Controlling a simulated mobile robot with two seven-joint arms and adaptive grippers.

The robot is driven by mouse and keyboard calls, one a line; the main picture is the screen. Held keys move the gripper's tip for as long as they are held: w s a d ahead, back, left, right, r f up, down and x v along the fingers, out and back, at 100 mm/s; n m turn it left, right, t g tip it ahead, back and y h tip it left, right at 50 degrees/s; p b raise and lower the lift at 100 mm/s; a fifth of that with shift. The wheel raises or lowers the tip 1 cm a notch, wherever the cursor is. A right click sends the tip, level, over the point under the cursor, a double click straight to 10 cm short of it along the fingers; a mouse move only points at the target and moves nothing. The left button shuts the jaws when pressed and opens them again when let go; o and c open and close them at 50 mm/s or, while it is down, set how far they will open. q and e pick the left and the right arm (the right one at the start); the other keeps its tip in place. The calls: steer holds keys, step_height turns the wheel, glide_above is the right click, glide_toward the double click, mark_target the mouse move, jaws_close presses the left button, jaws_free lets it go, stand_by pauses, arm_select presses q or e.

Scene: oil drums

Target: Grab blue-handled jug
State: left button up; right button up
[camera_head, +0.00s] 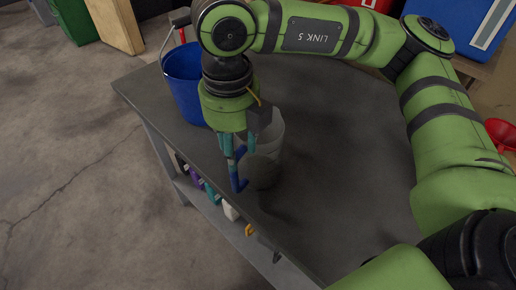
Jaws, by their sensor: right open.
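A translucent grey jug (270,138) stands near the table's left edge, partly hidden behind my right gripper. A blue upright part (238,178) at its near side looks like its handle. My right gripper (240,155) points down from above at the jug's near left side, close to the handle. It is open. The fingers overlap the jug and handle in this view, so I cannot tell whether they touch. My left gripper is not in view.
A blue bucket (183,82) with a raised wire handle stands behind the jug at left. The dark table (335,165) is clear to the right. Small items sit on a lower shelf (188,190). A red funnel-like object (502,132) is at far right.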

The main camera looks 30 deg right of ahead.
mark_target(234, 177)
step_height(234, 177, down, 4)
steer(key=shift+r+p, duration=0.25)
steer(key=shift+p, duration=0.2)
steer(key=shift+a+f+p, duration=0.2)
steer(key=shift+f+p, duration=0.15)
steer(key=shift+f, duration=0.2)
steer(key=f+p, duration=0.1)
steer(key=f, duration=0.2)
steer(key=shift+w+a+f+p, duration=0.15)
steer(key=shift+a+f+p, duration=0.05)
steer(key=shift+f+p, duration=0.15)
steer(key=shift+f, duration=0.45)
steer(key=shift+c, duration=0.4)
steer(key=c, duration=0.7)
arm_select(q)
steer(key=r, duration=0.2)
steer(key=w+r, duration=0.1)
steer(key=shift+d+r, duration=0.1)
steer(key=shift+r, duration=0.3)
arm_select(e)
jaws_close()
